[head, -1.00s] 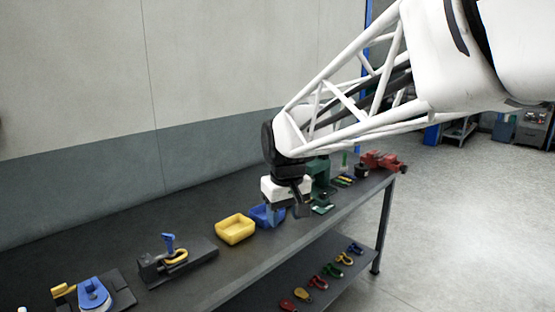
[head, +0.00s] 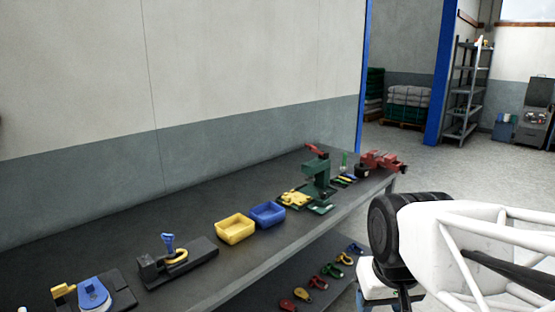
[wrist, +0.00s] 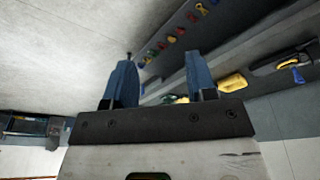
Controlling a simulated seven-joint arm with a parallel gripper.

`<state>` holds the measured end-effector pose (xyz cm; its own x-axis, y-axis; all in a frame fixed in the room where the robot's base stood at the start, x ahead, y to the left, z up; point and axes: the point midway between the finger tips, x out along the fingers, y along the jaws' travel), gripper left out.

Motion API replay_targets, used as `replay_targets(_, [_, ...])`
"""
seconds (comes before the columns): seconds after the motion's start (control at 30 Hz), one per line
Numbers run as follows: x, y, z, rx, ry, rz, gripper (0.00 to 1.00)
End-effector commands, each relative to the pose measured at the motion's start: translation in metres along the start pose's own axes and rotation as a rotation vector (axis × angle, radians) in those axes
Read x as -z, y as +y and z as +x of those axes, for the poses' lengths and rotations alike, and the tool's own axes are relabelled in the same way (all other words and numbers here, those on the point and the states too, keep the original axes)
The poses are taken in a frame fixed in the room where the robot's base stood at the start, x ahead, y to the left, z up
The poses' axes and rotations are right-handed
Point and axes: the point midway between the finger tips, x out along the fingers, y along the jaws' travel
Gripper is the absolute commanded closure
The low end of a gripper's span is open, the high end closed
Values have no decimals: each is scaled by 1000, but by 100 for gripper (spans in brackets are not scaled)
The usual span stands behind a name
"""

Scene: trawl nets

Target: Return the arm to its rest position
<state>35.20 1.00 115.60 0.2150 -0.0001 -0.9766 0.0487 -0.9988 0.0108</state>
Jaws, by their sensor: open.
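My gripper shows in the wrist view (wrist: 160,88), its two blue fingers apart with nothing between them. In the head view my white lattice arm comes in from the right edge, in front of the bench and clear of it. There the gripper body hangs at the bottom edge, and its fingertips are cut off or hidden. The grey workbench (head: 130,235) lies to the left of the arm.
On the bench are a yellow bin (head: 235,230), a blue bin (head: 267,214), a green press (head: 318,180), a red vise (head: 380,162) and a black fixture with a yellow ring (head: 177,258). Several coloured shackles (head: 318,282) lie on the lower shelf. Open floor lies beyond the bench's right end.

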Motion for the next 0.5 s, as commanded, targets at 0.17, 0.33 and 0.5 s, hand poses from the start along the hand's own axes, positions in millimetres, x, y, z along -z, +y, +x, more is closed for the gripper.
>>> replay_targets(0.17, [-29, 9, 6, -8, 12, 50, 48])
replay_targets(0.33, [-39, 12, 9, -10, 15, 68, 48])
replay_targets(0.5, [-40, 12, 9, -10, 15, 70, 48])
